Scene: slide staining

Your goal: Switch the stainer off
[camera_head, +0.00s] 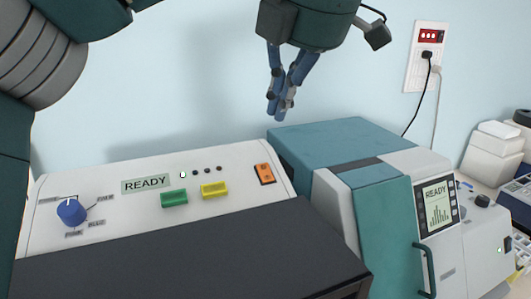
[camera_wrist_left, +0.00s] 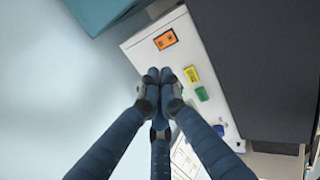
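A white console (camera_head: 105,210) stands in front of me. Its panel has a READY display (camera_head: 146,183), a blue knob (camera_head: 71,211), a green button (camera_head: 174,198), a yellow button (camera_head: 214,190) and an orange switch (camera_head: 265,174) at the right end. The orange switch (camera_wrist_left: 165,39) also shows in the left wrist view, beyond the fingertips. My left gripper (camera_head: 279,108) is above and behind the console, fingers pointing down and closed together, empty and apart from the switch. My right gripper is out of view. Which machine is the stainer is not labelled legibly.
A teal and white machine (camera_head: 385,215) with a READY screen (camera_head: 438,207) stands right of the console. A dark cover (camera_head: 190,255) lies in front of the panel. A wall outlet (camera_head: 427,57) with cords is behind. White equipment (camera_head: 495,150) stands at far right.

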